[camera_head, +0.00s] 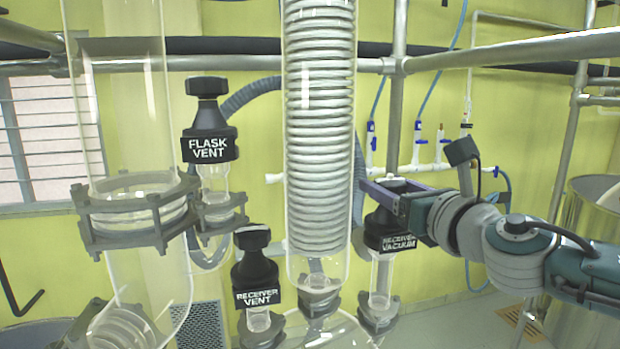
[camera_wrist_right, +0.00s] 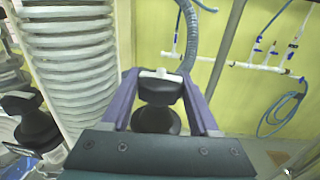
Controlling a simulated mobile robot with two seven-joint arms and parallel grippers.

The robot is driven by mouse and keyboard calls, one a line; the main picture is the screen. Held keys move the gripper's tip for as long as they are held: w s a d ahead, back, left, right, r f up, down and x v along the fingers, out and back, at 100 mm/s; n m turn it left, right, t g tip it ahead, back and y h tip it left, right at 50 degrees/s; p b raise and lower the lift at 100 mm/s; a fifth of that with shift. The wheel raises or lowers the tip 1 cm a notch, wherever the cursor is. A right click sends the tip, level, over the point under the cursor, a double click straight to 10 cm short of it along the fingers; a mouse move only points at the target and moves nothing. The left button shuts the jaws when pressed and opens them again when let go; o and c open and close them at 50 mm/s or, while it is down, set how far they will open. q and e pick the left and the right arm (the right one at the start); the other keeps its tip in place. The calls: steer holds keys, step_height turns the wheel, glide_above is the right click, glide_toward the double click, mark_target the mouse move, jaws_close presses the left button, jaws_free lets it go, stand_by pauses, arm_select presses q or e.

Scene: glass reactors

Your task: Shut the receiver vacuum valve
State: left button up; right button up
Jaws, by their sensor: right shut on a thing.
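The receiver vacuum valve (camera_head: 391,241) is a black valve with a white "RECEIVER VACUUM" label, upright on a glass neck right of the coil condenser. My right gripper (camera_head: 384,188) reaches in from the right and is shut on the valve's top knob. In the right wrist view the black knob (camera_wrist_right: 160,90) sits between the two purple fingers, with the wider valve body below it. The fingers hide part of the knob in the head view. My left gripper is not in view.
The coil condenser (camera_head: 320,130) stands close to the left of my right gripper. The receiver vent valve (camera_head: 255,272) and flask vent valve (camera_head: 209,130) are further left. Metal frame pipes (camera_head: 510,52) cross above my right arm. A steel vessel (camera_head: 590,230) stands at the right.

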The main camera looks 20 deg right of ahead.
steer(key=m+h+p, duration=0.2)
steer(key=h, duration=0.1)
steer(key=shift+a+r, duration=0.1)
steer(key=shift+r, duration=0.1)
steer(key=m+h, duration=0.1)
steer(key=h, duration=0.1)
steer(key=shift+f+m+g+h, duration=0.2)
steer(key=shift+m+g+h, duration=0.2)
steer(key=m+g+h+b, duration=0.1)
steer(key=m+h, duration=0.1)
steer(key=h, duration=0.1)
steer(key=shift+f+h, duration=0.15)
steer(key=shift+h, duration=0.15)
steer(key=m+g+h+b, duration=0.2)
steer(key=shift+h+b, duration=0.3)
steer(key=shift+b, duration=0.1)
steer(key=shift+m+g+h, duration=0.3)
steer(key=shift+m+g, duration=0.1)
steer(key=shift+m, duration=0.1)
steer(key=shift+r, duration=0.2)
steer(key=o, duration=1.4)
